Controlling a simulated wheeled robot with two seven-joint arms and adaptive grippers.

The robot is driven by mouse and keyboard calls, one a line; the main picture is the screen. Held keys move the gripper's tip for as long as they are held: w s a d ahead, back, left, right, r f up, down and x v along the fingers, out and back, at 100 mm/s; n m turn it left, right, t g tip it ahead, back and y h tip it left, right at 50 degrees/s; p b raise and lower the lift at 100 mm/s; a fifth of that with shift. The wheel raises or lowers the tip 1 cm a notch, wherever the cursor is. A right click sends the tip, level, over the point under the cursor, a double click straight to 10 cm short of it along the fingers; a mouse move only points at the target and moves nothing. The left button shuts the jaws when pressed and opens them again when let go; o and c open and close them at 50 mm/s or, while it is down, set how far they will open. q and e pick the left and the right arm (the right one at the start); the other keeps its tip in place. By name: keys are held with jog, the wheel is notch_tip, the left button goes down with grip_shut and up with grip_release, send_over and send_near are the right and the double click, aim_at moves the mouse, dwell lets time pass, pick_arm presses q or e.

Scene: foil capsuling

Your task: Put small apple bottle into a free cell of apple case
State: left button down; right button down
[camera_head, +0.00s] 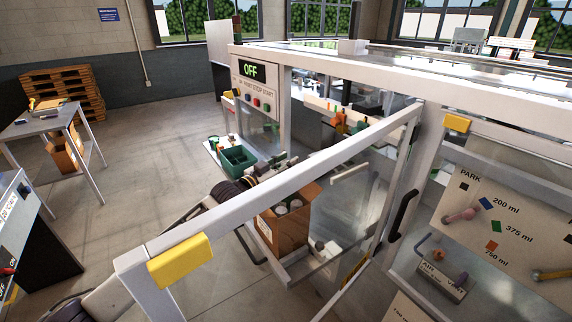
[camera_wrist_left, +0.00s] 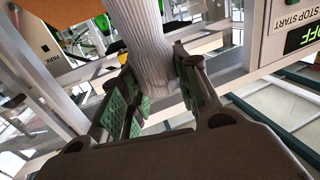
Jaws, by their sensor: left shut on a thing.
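My left gripper (camera_head: 268,167) reaches in from the left, behind the slanted white frame bar. In the left wrist view its green-padded fingers (camera_wrist_left: 160,88) are shut on a pale grey, ribbed, roughly cylindrical thing, which I take as the small apple bottle (camera_wrist_left: 152,45). Its far end runs out of the top of that view. In the head view the held bottle is too small and covered to make out. An open brown cardboard case (camera_head: 284,232) stands just below and right of the gripper, with several pale round tops inside. Its label is unreadable, and its free cells cannot be told.
A green bin (camera_head: 238,159) stands on a shelf behind the gripper. The machine's control panel (camera_head: 254,92) reads OFF. A white frame bar with a yellow block (camera_head: 180,260) crosses in front of my arm. A door with a black handle (camera_head: 403,214) is at right.

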pick_arm(q)
jog(key=shift+f, duration=0.35)
jog(key=shift+r, duration=0.2)
dwell(0.4)
